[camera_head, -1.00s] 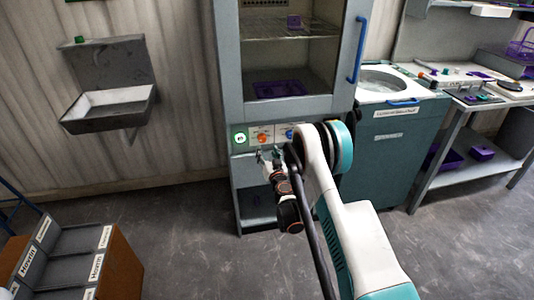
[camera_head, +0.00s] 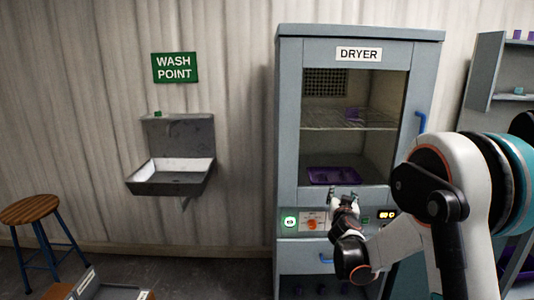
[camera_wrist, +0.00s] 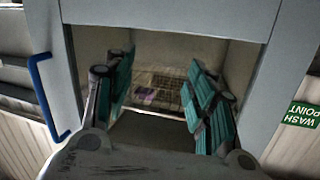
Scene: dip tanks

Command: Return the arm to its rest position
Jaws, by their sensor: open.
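My gripper (camera_head: 344,197) is in front of the dryer (camera_head: 288,130), near the lower edge of its window and just above the control panel. In the wrist view my gripper (camera_wrist: 160,100) is open, its two teal-padded fingers apart with nothing between them. The wrist view looks at the dryer's window, and the wire shelf (camera_wrist: 165,82) shows between the fingers. My arm reaches in from the right of the head view and is bent. Whether the fingers touch the dryer cannot be told.
The dryer has a blue handle (camera_head: 421,128) and a control panel (camera_head: 313,221). A purple tray (camera_head: 333,176) lies inside. A wash basin (camera_head: 170,178) hangs on the wall under a green sign (camera_head: 175,67). A wooden stool (camera_head: 30,210) stands at the left. Shelving (camera_head: 482,75) stands at the right.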

